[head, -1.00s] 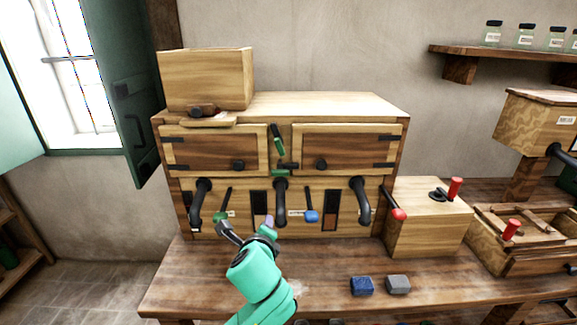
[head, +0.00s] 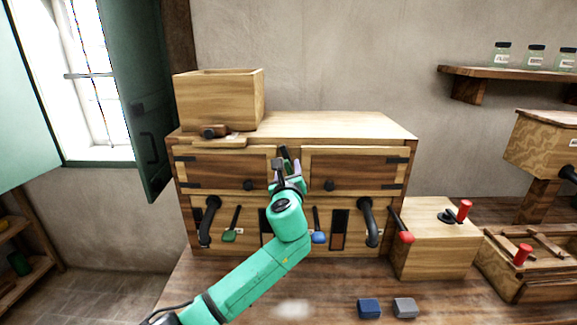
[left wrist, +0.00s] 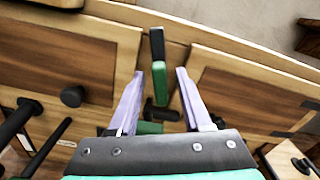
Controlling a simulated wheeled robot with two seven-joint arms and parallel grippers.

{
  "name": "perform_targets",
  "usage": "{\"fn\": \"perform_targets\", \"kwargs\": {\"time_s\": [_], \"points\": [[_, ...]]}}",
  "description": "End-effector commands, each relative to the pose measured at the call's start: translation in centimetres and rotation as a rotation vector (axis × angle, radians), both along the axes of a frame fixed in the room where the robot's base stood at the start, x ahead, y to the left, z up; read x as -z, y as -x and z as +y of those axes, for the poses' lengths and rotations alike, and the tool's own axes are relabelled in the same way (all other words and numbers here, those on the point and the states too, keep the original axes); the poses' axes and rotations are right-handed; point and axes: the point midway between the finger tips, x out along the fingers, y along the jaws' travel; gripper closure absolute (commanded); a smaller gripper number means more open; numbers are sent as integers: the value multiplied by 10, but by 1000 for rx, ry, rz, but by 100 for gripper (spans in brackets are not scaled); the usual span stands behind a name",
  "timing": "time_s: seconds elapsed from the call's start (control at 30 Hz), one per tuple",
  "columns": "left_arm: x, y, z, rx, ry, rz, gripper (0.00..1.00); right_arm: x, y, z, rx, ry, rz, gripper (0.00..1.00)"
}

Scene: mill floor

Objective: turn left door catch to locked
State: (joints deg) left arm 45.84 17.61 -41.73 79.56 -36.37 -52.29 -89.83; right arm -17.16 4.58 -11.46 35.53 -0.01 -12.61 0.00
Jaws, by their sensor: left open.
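The wooden cabinet's left door (head: 222,168) and right door (head: 355,170) both look shut. On the post between them is a catch with a black and green bar (left wrist: 157,55), roughly upright in the left wrist view. A second black and green piece (left wrist: 156,112) sits below it; I cannot tell which belongs to the left door. My left gripper (head: 287,168) is open in front of the post, hiding most of both pieces in the head view. In the left wrist view its fingers (left wrist: 160,75) stand either side of the upper bar's green end, apparently not touching it.
Door knobs (head: 248,185) (head: 329,185) flank the gripper. Below are black curved handles (head: 371,222) and levers with green (head: 229,236), blue (head: 319,237) and red (head: 407,237) ends. An open wooden box (head: 220,102) stands on top. Two small blocks (head: 369,307) (head: 404,307) lie on the bench.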

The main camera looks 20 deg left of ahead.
Motion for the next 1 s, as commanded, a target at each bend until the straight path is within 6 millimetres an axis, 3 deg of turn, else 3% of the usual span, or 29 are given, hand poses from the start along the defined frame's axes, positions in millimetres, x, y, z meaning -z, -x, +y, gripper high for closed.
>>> {"fn": "perform_targets", "kwargs": {"time_s": [0.27, 0.3, 0.4, 0.77, 1.0], "points": [[1, -3, 0, 1, 1, 0, 51, 0, 0, 0, 0, 0, 1, 50], [1, -3, 0, 1, 1, 0, 67, 0, 0, 0, 0, 0, 1, 50], [1, -3, 0, 1, 0, 1, 100, 0, 1, 0, 0, 0, 1, 50], [1, -3, 1, 0, 23, -5, 100, 1, 1, 0, 1, 0, 1, 50], [2, -2, 0, 1, 125, -31, 100, 6, 1, 0, 0, 0, 1, 50]]}}
